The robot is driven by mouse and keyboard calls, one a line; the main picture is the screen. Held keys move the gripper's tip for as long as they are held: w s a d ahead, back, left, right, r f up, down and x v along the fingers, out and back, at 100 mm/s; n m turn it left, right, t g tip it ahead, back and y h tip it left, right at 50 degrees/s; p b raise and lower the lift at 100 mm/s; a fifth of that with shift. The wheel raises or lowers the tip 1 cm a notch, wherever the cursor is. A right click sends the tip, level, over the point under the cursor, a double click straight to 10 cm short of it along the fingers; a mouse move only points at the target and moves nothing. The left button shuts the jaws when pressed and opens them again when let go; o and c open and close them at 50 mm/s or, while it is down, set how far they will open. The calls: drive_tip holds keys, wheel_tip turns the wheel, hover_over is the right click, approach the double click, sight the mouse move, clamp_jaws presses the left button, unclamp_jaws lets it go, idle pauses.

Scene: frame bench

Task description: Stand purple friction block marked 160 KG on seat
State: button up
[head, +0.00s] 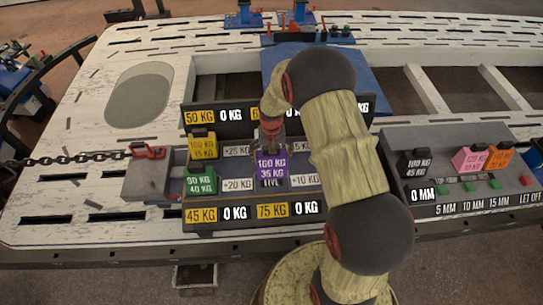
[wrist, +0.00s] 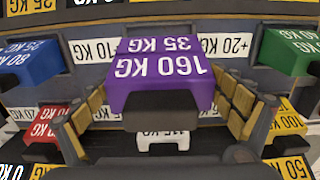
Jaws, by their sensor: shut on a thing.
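The purple friction block (head: 271,167) marked 160 KG and 35 KG is in the middle of the panel in the head view. In the wrist view the purple block (wrist: 163,75) is upside down in the picture, between the yellow-padded fingers of my gripper (wrist: 165,108). My gripper (head: 271,130) is shut on it from above. A label reading LIVE shows just below the block in the head view. The seat under the block is hidden, and I cannot tell whether the block touches the panel.
Yellow (head: 203,146) and green (head: 200,181) blocks stand left of the purple one. Blue (wrist: 28,63) and red (wrist: 50,122) blocks show in the wrist view. Black (head: 414,163), pink (head: 468,158) and orange (head: 499,156) blocks stand at the right. My arm hides part of the panel.

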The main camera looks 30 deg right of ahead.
drive_tip(key=shift+w+f+b, duration=0.1)
drive_tip(key=shift+f+b, duration=2.45)
drive_tip(key=shift+f, duration=1.75)
drive_tip(key=o, duration=1.5)
drive_tip(key=shift+o, duration=0.2)
wheel_tip(320, 180, up, 12)
